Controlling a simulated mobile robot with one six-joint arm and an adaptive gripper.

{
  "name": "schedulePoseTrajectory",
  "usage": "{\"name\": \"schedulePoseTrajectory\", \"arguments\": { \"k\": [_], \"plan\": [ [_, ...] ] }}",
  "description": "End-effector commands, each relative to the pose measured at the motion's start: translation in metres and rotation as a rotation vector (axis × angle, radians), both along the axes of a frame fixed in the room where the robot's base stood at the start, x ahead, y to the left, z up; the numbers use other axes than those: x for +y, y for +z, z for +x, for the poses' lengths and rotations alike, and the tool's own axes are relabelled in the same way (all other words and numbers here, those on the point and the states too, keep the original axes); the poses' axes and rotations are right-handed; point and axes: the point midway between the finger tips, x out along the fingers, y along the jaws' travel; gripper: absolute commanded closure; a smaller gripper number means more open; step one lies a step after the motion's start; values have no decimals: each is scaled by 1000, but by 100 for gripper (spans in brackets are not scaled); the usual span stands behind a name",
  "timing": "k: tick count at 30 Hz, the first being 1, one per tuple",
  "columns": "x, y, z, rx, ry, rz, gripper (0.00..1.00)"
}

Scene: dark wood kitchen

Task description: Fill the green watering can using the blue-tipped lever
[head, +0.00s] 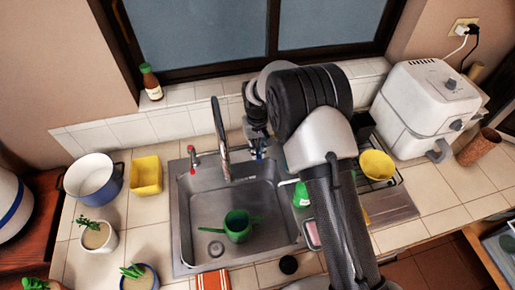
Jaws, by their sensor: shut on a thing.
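The green watering can (238,227) stands in the sink basin (190,222), right of the drain. The tall metal faucet (220,140) rises behind the basin, with its lower end above the back part. I cannot make out any water stream. The blue-tipped lever (258,155) is right of the faucet and mostly hidden by my gripper. My gripper (258,145) points down there, shut on the lever as far as I can see; its fingertips are small and dark. The red-tipped lever (191,151) is left of the faucet.
A green bottle (301,195) stands at the basin's right edge, near my arm. A yellow bowl (376,165) sits on the rack at right. A yellow container (146,176) and blue-white pot (93,178) stand at left. A sauce bottle (151,82) is on the sill.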

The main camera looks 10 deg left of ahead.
Motion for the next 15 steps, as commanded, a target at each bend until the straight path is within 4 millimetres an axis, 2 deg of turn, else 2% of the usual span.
{"name": "schedulePoseTrajectory", "arguments": {
  "k": [8,15],
  "plan": [
    [-1,0,1,0,10,0,100],
    [-12,-1,8,0,180,0,100]
  ]
}}
